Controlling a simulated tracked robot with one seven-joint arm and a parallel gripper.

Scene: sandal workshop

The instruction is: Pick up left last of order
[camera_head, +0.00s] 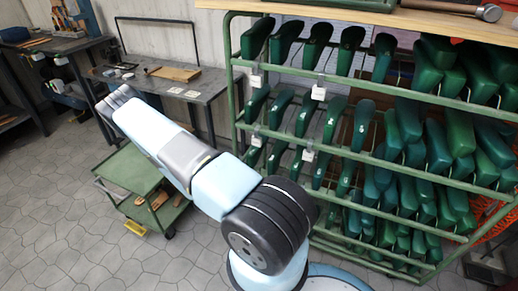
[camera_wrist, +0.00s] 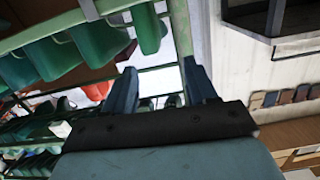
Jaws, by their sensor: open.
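Several green shoe lasts (camera_head: 320,45) hang in rows on a green metal rack (camera_head: 232,110) in the head view. White tags (camera_head: 318,92) hang from the rack's rails. I cannot tell which last is the left one of the order. In the wrist view my gripper (camera_wrist: 160,75) is open, with nothing between its two fingers. Green lasts (camera_wrist: 150,28) show beyond it at the upper left, apart from the fingers.
A green cart (camera_head: 130,170) with brown pieces on its lower shelf stands left of my arm. A grey workbench (camera_head: 205,85) stands by the back wall. A wooden top (camera_head: 400,18) with a hammer (camera_head: 487,12) is above the rack. Tiled floor is free at the lower left.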

